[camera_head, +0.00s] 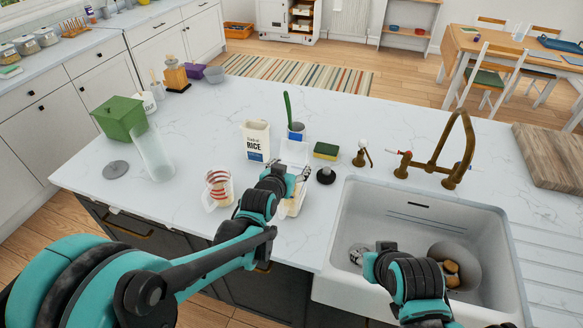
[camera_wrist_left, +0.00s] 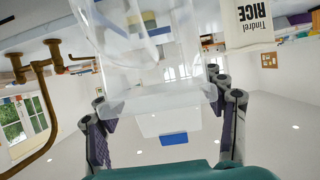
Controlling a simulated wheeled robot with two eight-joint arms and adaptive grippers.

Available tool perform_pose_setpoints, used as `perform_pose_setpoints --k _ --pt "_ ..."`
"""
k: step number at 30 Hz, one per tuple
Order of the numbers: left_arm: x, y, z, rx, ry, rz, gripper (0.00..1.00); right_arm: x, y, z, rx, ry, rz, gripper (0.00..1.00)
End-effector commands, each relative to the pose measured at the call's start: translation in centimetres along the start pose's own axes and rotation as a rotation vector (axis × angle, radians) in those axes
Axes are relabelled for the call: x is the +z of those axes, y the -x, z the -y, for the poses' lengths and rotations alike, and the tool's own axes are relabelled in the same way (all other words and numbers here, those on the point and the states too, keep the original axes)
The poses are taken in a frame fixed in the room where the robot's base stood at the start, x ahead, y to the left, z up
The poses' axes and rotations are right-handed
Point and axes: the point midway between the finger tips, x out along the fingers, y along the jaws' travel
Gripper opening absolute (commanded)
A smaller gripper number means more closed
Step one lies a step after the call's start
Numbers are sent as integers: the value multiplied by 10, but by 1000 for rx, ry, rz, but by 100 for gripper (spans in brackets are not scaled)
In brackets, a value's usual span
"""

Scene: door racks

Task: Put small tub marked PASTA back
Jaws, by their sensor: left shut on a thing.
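My left gripper (camera_head: 292,172) is over the front part of the counter, left of the sink. In the left wrist view its two fingers (camera_wrist_left: 165,112) are shut on the sides of a clear, pale tub (camera_wrist_left: 170,97). A white patch with a blue mark (camera_wrist_left: 173,139) shows at the tub; no PASTA lettering is readable. In the head view the gripper and forearm cover much of the tub.
A white RICE box (camera_head: 256,142) stands just behind and left of the left gripper. A red-striped cup (camera_head: 218,187), a sponge (camera_head: 326,151) and a black stopper (camera_head: 325,175) are close by. The sink (camera_head: 340,225) and brass tap (camera_head: 457,150) are right. The left counter has free room.

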Motion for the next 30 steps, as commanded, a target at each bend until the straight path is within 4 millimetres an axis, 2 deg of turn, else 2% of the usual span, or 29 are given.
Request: perform_pose_setpoints --k 5,6,8,20,23,30 --pt "4 -2 0 0 0 0 11 2 -3 0 0 0 0 40" --pt "3 -1 0 0 0 0 77 2 -3 0 0 0 0 40" --pt "3 -1 0 0 0 0 90 2 -2 0 0 0 0 40" --pt "-2 1 0 0 0 0 90 -1 2 0 0 0 0 40" --pt "-2 15 0 0 0 0 90 -3 4 0 0 0 0 40" --pt "-2 70 0 0 0 0 90 -11 15 0 0 0 0 40"
